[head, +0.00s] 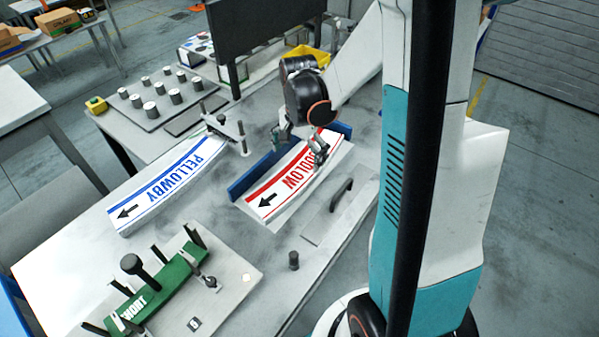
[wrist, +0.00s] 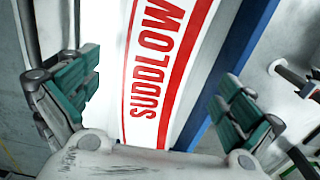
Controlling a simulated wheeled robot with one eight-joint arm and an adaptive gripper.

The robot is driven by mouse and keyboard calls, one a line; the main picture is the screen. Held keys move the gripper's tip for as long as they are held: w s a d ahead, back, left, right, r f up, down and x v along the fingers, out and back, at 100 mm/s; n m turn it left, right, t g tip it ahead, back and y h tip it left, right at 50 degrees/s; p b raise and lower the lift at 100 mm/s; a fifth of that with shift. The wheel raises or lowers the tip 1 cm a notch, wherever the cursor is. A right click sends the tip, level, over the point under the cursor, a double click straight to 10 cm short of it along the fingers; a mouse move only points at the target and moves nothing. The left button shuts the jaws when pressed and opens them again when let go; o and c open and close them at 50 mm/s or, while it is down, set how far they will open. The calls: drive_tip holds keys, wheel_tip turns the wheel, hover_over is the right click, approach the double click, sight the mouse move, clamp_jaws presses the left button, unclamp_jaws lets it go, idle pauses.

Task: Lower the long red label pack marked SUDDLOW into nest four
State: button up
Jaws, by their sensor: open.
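The SUDDLOW pack (head: 272,194) is a long, slightly curved white stack with red lettering, red edge stripes and a black arrow. My gripper (head: 302,144) is open over the far part of the pack. In the wrist view the pack (wrist: 160,75) runs between my two spread green-padded fingers (wrist: 160,98), and a blue wall (wrist: 228,70) runs along its right. I cannot tell whether either finger touches it.
A blue-lettered PELLOWBY pack (head: 165,187) lies to the left. A plate with a dark handle (head: 341,194) lies right of the SUDDLOW pack. A tray of cylinders (head: 150,112) and a dark panel (head: 262,38) stand behind.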

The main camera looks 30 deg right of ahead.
sight(301, 168)
drive_tip(key=f, duration=0.2)
drive_tip(key=f+b, duration=0.2)
drive_tip(key=f, duration=0.1)
drive_tip(key=shift+d+f, duration=0.3)
drive_tip(key=shift+d, duration=0.05)
drive_tip(key=shift+r, duration=0.1)
drive_tip(key=c, duration=1.6)
drive_tip(key=shift+o, duration=0.2)
